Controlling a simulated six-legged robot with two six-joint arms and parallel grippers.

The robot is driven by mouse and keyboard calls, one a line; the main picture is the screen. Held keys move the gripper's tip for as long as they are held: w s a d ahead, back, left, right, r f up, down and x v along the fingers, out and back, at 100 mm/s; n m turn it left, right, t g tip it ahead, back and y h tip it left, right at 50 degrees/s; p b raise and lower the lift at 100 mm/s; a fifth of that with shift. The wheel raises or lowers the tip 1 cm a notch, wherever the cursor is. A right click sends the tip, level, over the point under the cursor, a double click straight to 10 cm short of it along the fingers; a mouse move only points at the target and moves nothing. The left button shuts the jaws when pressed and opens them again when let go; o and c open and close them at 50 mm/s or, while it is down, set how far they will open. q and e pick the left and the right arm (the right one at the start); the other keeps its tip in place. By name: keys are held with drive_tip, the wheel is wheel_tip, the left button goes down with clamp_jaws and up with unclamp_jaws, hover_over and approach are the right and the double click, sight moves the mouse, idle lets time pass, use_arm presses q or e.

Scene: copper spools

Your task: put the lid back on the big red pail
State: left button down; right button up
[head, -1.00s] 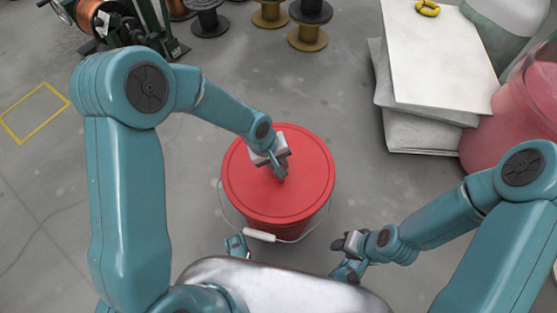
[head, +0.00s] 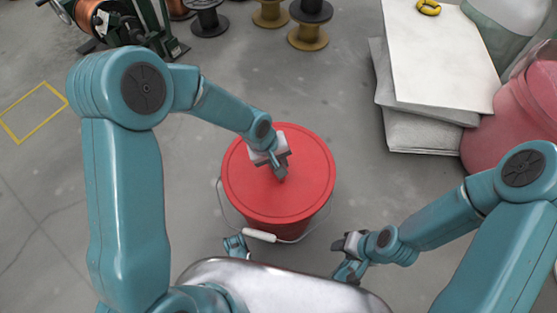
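The big red pail (head: 277,223) stands upright on the floor in front of me. Its wire handle hangs down with a white grip (head: 259,236) at the near side. The round red lid (head: 310,180) covers the pail's top and looks level, with no gap that I can see. My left gripper (head: 281,172) is at the middle of the lid, pointing down. Its fingertips are at or just above the surface, and whether they hold anything there is hidden. My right gripper (head: 342,245) is empty, to the right of the pail and apart from it; its finger opening is unclear.
Stacked white and grey slabs (head: 440,65) with a yellow ring (head: 428,8) on top lie at the back right, beside a large pink container (head: 515,125). Several spools (head: 308,30) and a green machine (head: 125,25) stand at the back. Floor left of the pail is clear.

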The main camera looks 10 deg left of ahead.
idle(0.3)
use_arm(q)
drive_tip(key=shift+c, duration=2.3)
unclamp_jaws()
drive_tip(key=shift+r+p, duration=2.4)
drive_tip(key=shift+r, duration=1.2)
clamp_jaws()
